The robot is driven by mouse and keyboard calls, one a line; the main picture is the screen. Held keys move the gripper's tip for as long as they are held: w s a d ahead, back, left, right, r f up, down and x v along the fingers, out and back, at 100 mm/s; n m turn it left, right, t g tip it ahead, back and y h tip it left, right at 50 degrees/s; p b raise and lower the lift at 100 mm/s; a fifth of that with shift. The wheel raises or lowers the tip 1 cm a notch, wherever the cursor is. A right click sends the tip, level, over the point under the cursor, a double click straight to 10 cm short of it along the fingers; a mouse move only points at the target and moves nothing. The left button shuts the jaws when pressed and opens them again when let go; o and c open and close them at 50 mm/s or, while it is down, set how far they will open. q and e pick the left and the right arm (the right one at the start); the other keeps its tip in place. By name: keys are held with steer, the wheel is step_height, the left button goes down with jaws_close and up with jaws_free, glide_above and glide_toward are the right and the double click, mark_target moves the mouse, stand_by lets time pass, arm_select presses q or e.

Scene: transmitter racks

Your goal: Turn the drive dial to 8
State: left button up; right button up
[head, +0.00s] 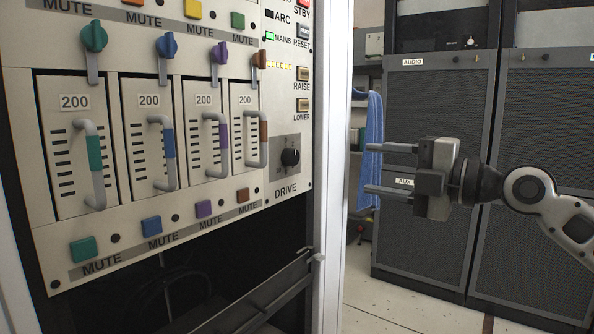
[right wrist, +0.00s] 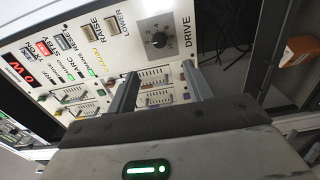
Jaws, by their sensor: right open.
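My left gripper is not in view.
The panel holds several modules with handles (head: 163,152), coloured knobs (head: 94,36) and MUTE buttons (head: 83,249). RAISE (head: 302,79) and LOWER (head: 302,104) buttons sit above the dial. A pale rack edge (head: 334,150) stands between dial and gripper. Dark cabinets (head: 430,120) stand behind.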

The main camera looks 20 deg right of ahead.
mark_target(295, 158)
steer(key=p+x, duration=0.1)
steer(key=x, duration=0.6)
steer(key=p+x, duration=0.2)
steer(key=x, duration=0.5)
steer(key=shift+s+a+r, duration=0.15)
steer(key=shift+r, duration=0.05)
steer(key=shift+w+a+f+p, duration=0.1)
steer(key=shift+w+a+p, duration=0.2)
steer(key=shift+w, duration=0.15)
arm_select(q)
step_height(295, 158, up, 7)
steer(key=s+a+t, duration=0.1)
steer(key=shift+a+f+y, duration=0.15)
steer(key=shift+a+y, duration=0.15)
arm_select(e)
steer(key=c, duration=1)
